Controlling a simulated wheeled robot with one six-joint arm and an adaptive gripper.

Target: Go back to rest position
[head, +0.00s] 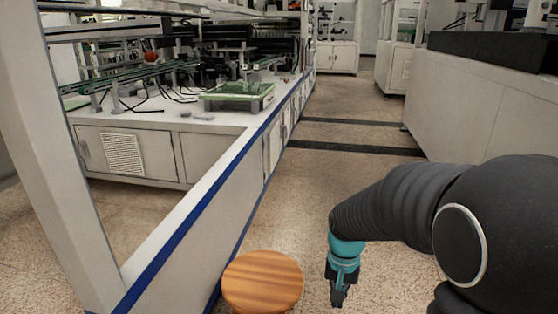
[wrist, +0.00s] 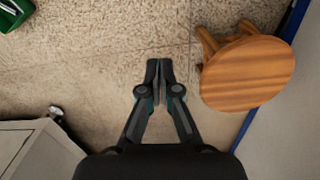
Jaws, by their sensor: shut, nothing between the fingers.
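My gripper (head: 338,296) hangs pointing down at the lower right of the head view, above the speckled floor. In the wrist view my gripper (wrist: 160,66) has its two fingers together, with nothing between them. My dark arm reaches in from the right of the head view and bends down at the teal wrist. A round wooden stool (head: 262,281) stands just left of the gripper, apart from it. The stool also shows at the right of the wrist view (wrist: 248,74), with part of its legs visible.
A white bench (head: 190,205) with a blue edge stripe runs along the left, carrying a green-rimmed tray (head: 237,97) and equipment. A long white counter (head: 470,105) stands at the right. The aisle floor (head: 345,125) between them is clear. A green object (wrist: 14,12) shows in the wrist view's corner.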

